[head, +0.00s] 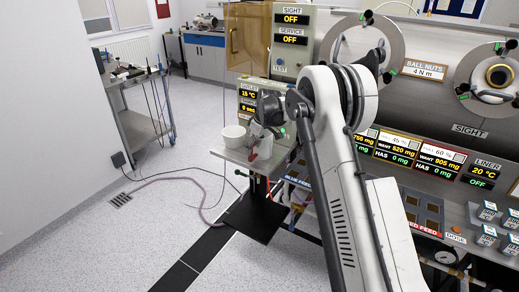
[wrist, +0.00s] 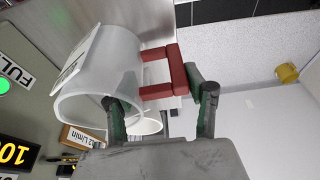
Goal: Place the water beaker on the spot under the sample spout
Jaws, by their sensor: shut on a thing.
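A white beaker (wrist: 100,75) with a red handle (wrist: 158,75) fills the left of the wrist view, with a pale label on its side. My gripper (wrist: 162,102) is shut on it at the handle side, one finger at the beaker's rim and the other beyond the red handle. In the head view my gripper (head: 268,128) is over the small grey shelf at the left end of the machine, with red (head: 265,148) showing just below it. I cannot make out the sample spout or the spot under it.
A second white vessel (wrist: 151,123) shows behind the held beaker; a white cup (head: 233,135) stands on the shelf (head: 272,166) in the head view. The machine's panels are close by. A steel cart (head: 140,125) stands far left, with open floor between.

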